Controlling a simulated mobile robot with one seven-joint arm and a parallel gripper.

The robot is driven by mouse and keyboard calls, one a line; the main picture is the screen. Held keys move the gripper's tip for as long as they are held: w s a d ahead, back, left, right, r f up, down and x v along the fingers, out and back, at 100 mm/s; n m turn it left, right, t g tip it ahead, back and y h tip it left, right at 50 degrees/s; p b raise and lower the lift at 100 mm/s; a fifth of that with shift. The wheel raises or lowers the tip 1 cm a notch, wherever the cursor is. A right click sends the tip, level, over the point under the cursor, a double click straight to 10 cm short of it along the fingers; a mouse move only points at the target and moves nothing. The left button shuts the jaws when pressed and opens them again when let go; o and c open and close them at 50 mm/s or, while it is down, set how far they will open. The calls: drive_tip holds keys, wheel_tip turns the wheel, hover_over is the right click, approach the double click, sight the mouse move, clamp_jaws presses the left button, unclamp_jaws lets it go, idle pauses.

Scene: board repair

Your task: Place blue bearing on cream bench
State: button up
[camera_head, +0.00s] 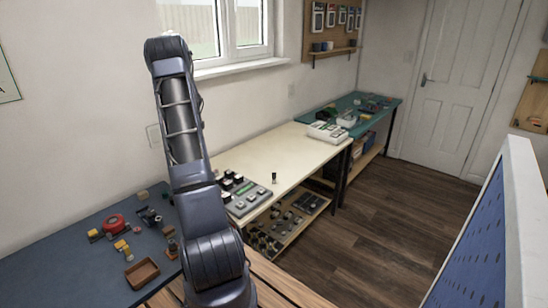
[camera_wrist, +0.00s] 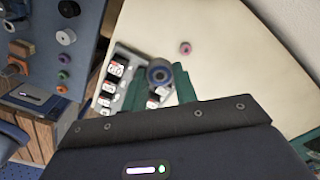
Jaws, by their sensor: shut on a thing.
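My gripper (camera_wrist: 159,84) shows in the wrist view with its two green fingers shut on the blue bearing (camera_wrist: 159,72), a blue-grey ring with a dark centre. The cream bench (camera_wrist: 235,50) lies below them; I cannot tell the height of the bearing above it. The bench also shows in the head view (camera_head: 290,150), right of my arm. The gripper and the bearing cannot be made out in the head view.
A grey panel with black and white blocks (camera_head: 245,200) sits on the bench's near end. A blue table (camera_head: 60,260) with several small parts stands at left. The bench middle is largely clear.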

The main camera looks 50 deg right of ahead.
drive_tip(key=s+d+m, duration=0.2)
drive_tip(key=d+m, duration=0.1)
drive_tip(key=d, duration=0.9)
drive_tip(key=m, duration=0.3)
hover_over(243, 166)
drive_tip(key=f, duration=2.1)
drive_tip(key=shift+w+d, duration=0.15)
drive_tip(key=shift+d, duration=0.05)
drive_tip(key=shift+f, duration=0.15)
drive_tip(key=o, duration=1)
drive_tip(key=shift+c, duration=0.2)
